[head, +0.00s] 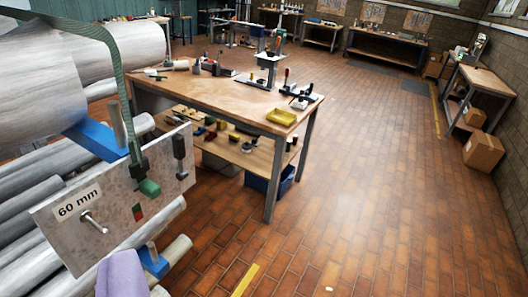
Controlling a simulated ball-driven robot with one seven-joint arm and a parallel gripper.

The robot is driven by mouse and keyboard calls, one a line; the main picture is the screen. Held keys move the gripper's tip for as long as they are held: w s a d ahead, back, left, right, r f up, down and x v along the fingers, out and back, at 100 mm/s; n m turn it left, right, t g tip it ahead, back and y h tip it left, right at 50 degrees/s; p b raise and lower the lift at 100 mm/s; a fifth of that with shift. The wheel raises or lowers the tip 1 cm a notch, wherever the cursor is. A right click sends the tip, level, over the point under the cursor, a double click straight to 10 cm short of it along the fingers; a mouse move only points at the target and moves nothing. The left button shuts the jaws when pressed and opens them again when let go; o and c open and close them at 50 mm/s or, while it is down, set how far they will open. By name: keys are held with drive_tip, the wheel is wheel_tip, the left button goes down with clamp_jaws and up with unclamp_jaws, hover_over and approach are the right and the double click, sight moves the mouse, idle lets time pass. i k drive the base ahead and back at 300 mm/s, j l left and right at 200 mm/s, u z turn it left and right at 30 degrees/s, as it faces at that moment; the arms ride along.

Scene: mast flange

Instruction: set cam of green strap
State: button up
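A green strap (112,52) arches over the large pale grey cylinder at the upper left and runs down to a grey plate (75,240). I cannot tell whether this cam is open or closed. A small red and green mark (138,212) is on the plate below it. A second dark fitting (180,156) sits near the plate's right end. My gripper is not in view.
The plate bears a "60 mm" label (80,203) and a metal pin (94,222). Blue supports (98,140) hold the cylinders. A lavender cloth-like thing (121,274) is at the bottom. A wooden workbench (225,90) with tools stands beyond.

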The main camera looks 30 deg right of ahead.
sight(177, 140)
drive_tip(key=z, duration=0.25)
drive_tip(key=i+l, duration=0.1)
drive_tip(key=i, duration=0.35)
drive_tip(key=i+l+u, duration=0.1)
drive_tip(key=i, duration=0.3)
drive_tip(key=i+l+u, duration=0.1)
drive_tip(key=i, duration=0.35)
